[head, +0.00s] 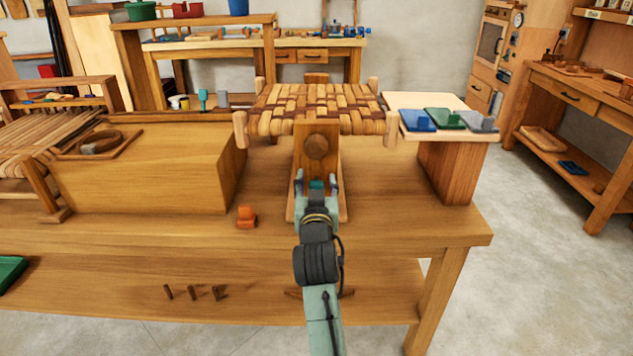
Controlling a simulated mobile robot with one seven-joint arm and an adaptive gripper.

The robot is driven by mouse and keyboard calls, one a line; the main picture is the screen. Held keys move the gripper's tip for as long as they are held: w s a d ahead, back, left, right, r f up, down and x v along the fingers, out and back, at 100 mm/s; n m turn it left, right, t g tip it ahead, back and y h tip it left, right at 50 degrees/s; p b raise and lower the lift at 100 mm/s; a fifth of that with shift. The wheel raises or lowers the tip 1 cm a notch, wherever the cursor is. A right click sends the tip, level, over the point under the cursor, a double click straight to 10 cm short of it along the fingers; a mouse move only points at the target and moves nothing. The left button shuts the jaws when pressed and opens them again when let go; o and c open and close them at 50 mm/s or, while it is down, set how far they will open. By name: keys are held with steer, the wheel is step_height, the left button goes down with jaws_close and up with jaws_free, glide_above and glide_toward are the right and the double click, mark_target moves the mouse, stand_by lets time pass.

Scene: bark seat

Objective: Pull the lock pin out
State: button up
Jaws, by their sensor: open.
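A woven bark seat (313,108) with light and dark strips rests on top of an upright wooden stand (301,160) on the bench. A round brown wooden knob (317,147) sits on the stand's front face; it looks like the head of the lock pin, though no shaft shows. My gripper (316,179) is open in front of the stand, just below the knob in the picture. Its two fingers point away toward the stand. A small teal patch shows between them; I cannot tell whether it is part of the gripper. I see nothing held.
The workbench (390,215) has free room to the right. A large wooden box (150,180) stands left, with an orange piece (246,216) near it. A raised side board (446,104) at right holds blue, green and grey pieces. Several short pegs (193,292) are on the lower shelf.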

steer(key=shift+c, duration=0.4)
jaws_close()
stand_by(0.5)
